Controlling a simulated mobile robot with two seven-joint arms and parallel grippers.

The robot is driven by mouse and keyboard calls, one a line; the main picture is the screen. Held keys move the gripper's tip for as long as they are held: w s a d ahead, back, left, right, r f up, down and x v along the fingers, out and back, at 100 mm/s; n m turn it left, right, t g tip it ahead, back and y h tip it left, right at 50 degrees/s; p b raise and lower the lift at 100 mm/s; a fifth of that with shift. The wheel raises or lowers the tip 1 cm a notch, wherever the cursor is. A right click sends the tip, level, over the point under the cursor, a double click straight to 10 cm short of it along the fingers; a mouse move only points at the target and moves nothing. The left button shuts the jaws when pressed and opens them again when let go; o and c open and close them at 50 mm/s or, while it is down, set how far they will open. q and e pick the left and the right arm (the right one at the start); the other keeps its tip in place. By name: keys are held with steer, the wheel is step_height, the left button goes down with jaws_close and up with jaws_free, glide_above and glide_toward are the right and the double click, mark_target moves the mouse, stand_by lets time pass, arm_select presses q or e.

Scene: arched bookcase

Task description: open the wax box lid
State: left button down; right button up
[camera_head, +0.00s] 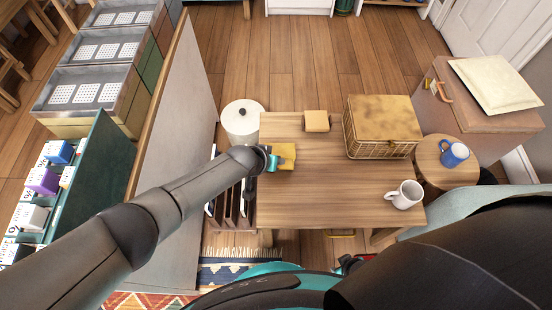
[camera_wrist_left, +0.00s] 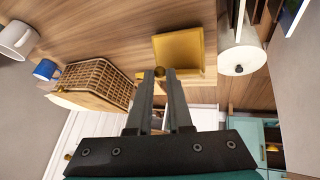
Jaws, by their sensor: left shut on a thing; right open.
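A small mustard-yellow box (camera_head: 287,152), which I take as the wax box, is on the wooden table near its left edge. It also shows in the left wrist view (camera_wrist_left: 182,45), with a small round knob (camera_wrist_left: 164,72) at its edge. My left gripper (camera_head: 275,161) is at the box. In the left wrist view its fingertips (camera_wrist_left: 163,76) are shut on the knob. I cannot tell whether the lid is raised, and the inside does not show. My right gripper is out of view.
A tan block-like box (camera_head: 316,121) and a wicker basket (camera_head: 382,130) stand farther back on the table (camera_head: 330,190). A white mug (camera_head: 405,195) is at the right. A white canister (camera_head: 241,125) and a slotted wooden rack (camera_head: 246,210) flank the table's left side. The table's middle is clear.

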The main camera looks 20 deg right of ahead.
arm_select(q)
steer(key=shift+w+d+r, duration=0.1)
steer(key=shift+r, duration=0.05)
arm_select(e)
steer(key=shift+s, duration=0.2)
steer(key=shift+w, duration=0.1)
arm_select(q)
steer(key=c, duration=0.9)
jaws_free()
arm_select(e)
steer(key=shift+w, duration=0.1)
arm_select(q)
steer(key=shift+o, duration=0.2)
